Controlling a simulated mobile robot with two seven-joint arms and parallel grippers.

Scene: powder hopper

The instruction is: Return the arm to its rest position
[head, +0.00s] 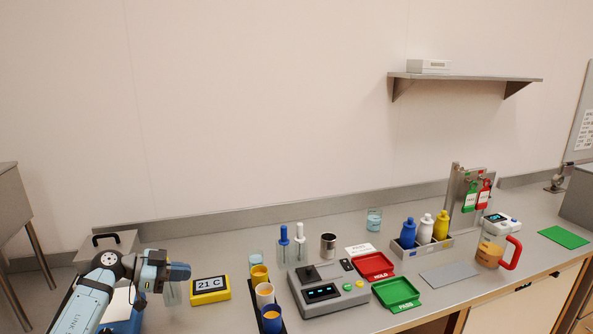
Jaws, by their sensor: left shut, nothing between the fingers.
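My left arm comes in from the lower left, and my left gripper (181,271) is at its end, above the left part of the steel counter (225,252). It is shut and empty, pointing right. The fingertips are small and dark here. A yellow display block (210,289) reading "21 C" stands just to the right of the gripper, apart from it. My right gripper is not in view.
A dark rack of cups (264,295), a grey instrument (328,292), droppers (284,240), a red HOLD tray (374,266), a green PASS tray (398,293) and a bottle caddy (421,246) stand to the right. A lidded grey box (118,242) is behind my arm.

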